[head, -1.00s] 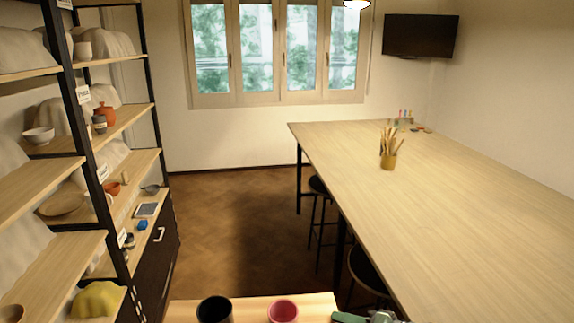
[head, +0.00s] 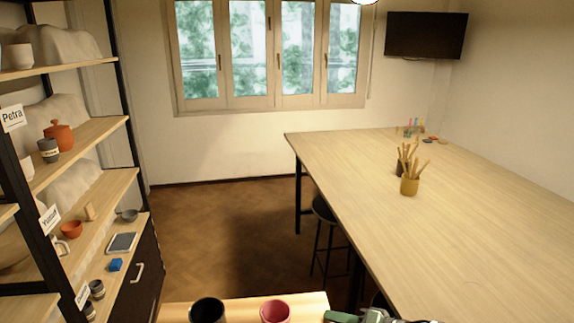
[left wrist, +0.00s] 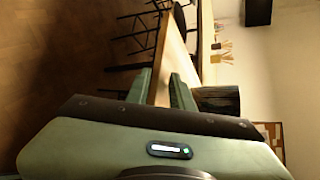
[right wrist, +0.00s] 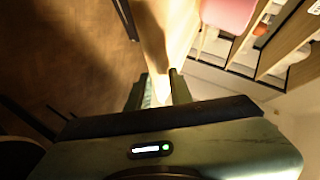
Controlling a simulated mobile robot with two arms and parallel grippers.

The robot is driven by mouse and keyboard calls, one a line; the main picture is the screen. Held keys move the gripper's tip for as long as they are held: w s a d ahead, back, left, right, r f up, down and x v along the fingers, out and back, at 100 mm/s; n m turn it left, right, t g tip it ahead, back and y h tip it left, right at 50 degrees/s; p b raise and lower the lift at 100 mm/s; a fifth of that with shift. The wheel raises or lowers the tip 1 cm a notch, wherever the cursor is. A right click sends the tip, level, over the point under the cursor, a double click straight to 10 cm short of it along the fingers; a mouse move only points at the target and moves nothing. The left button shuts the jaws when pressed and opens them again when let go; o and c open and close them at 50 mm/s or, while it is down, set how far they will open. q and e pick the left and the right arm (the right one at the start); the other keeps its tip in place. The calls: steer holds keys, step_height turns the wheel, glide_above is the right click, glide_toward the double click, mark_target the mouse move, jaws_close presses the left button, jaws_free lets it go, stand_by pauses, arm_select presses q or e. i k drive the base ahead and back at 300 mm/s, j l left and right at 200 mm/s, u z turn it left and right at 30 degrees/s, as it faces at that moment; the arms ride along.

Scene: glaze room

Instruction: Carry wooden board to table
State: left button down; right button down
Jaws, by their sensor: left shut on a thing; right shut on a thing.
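The wooden board (head: 243,304) is at the bottom of the head view, looking level. A black cup (head: 208,310) and a pink cup (head: 275,311) stand on it. My right gripper (head: 352,317) is at its right end; the right wrist view shows the fingers (right wrist: 161,88) shut on the board's edge (right wrist: 156,50). In the left wrist view my left gripper (left wrist: 162,88) is shut on the board (left wrist: 172,55), with the dark cup (left wrist: 218,98) beside the fingers. The left gripper is outside the head view. The long table (head: 460,220) is ahead to the right.
Shelves (head: 95,205) with pottery and name tags stand close on the left. A stool (head: 323,215) is by the table's near side. A pot of tools (head: 409,185) and small items stand on the table; its near surface is bare. The floor (head: 215,225) ahead is clear.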

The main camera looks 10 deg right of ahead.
mark_target(396, 239)
steer(key=i, duration=2.15)
steer(key=i+j+z, duration=0.25)
steer(key=i, duration=0.55)
steer(key=l+z, duration=0.1)
steer(key=z, duration=2.65)
